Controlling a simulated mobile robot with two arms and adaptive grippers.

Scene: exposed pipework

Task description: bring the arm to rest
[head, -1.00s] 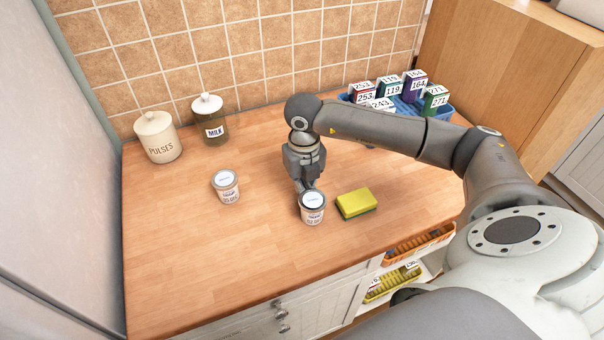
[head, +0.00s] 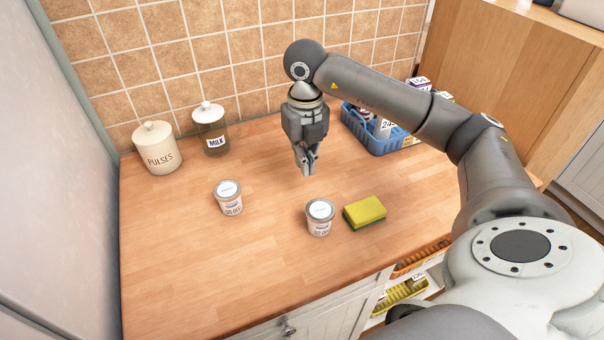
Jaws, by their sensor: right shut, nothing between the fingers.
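My right arm (head: 390,90) reaches in from the right over the worktop. Its gripper (head: 306,172) points down, shut and empty, above the wood and behind the right-hand white tub. That tub (head: 320,218) stands upright with a pale lid, apart from the fingers. My left gripper is not in the head view.
A second white tub (head: 228,198) stands to the left. A yellow and green sponge (head: 364,212) lies beside the right tub. A pulses jar (head: 157,148) and a milk jar (head: 211,130) stand at the back left. A blue basket (head: 374,138) is partly behind my arm. The front left worktop is clear.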

